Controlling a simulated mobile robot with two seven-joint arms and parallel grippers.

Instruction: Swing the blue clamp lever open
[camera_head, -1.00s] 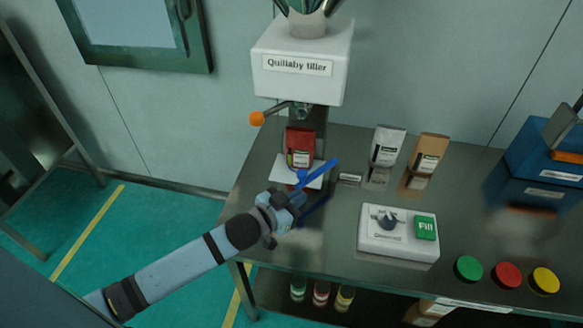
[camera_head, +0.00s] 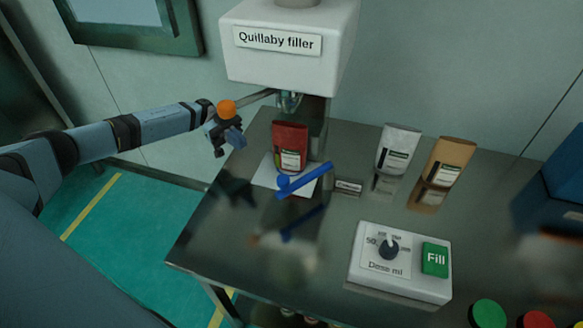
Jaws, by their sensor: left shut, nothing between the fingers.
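The blue clamp lever (camera_head: 306,180) sticks out in front of the red bag (camera_head: 289,146) under the Quillaby filler (camera_head: 285,45). It slants up to the right above the steel bench, with a rounded blue hub at its left end. My left gripper (camera_head: 230,140) is shut and empty. It is left of the red bag, apart from the blue lever, and just below the orange knob (camera_head: 227,108) of the filler's handle in the picture. I cannot tell whether it touches the knob. My right gripper is not in view.
A control box (camera_head: 400,262) with a dial and a green Fill button stands at the front right. A white bag (camera_head: 397,149) and a brown bag (camera_head: 441,171) stand behind it. Round green (camera_head: 489,314) and red buttons are at the lower right. The bench's left front is clear.

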